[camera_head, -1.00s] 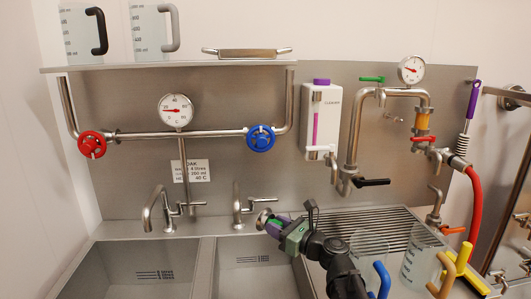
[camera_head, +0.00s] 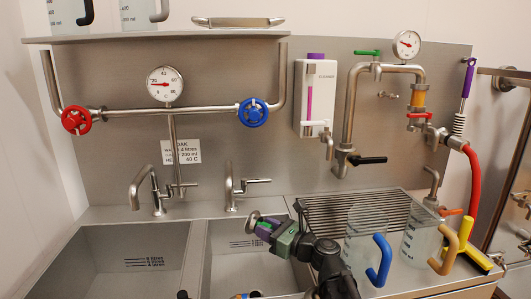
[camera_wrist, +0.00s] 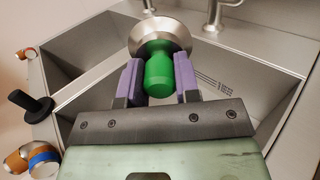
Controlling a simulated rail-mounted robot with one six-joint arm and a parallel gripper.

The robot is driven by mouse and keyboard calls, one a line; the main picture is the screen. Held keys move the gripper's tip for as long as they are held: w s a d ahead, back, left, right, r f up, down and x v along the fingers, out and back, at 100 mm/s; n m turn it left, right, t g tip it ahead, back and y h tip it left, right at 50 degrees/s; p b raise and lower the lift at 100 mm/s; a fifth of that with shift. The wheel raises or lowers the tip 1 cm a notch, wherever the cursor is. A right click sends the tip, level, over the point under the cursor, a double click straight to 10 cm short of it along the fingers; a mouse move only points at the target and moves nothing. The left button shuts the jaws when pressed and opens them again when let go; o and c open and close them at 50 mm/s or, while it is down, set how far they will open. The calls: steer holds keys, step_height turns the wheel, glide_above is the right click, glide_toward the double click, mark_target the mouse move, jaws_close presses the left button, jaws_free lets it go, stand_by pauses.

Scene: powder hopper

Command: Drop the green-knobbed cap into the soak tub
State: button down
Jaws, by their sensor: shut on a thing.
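The green-knobbed cap (camera_wrist: 160,72) is in my gripper (camera_wrist: 160,84). Its green knob is between the two purple jaw pads, and its silver flared metal end points away from the jaws. In the head view the cap's metal end (camera_head: 253,218) and my gripper (camera_head: 264,227) are above the back of the right basin (camera_head: 228,262). The left basin (camera_head: 100,270) stands beside it, with level marks on its back wall.
Two metal taps (camera_head: 145,190) rise behind the basins. A drain rack (camera_head: 350,213) and clear jugs with blue (camera_head: 379,262) and tan (camera_head: 452,250) handles stand to the right. Orange pipe pieces (camera_wrist: 17,160) and a black-handled part (camera_wrist: 32,106) show at left in the wrist view.

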steer(key=c, duration=0.8)
jaws_free()
steer(key=shift+r, duration=0.1)
steer(key=shift+o, duration=0.2)
steer(key=v, duration=0.7)
steer(key=shift+d, duration=0.25)
steer(key=shift+s, duration=0.15)
steer(key=s+r+n+g+h+p, duration=0.75)
steer(key=n+p, duration=0.75)
steer(key=p, duration=0.5)
steer(key=s+d+r+n+g+h+p, duration=0.3)
steer(key=s+d+n+h+p, duration=0.3)
steer(key=d+n, duration=0.4)
steer(key=h+p, duration=0.1)
steer(key=p, duration=0.1)
steer(key=shift+d+r+p, duration=0.25)
steer(key=shift+r+p, duration=0.05)
steer(key=shift+p, duration=0.1)
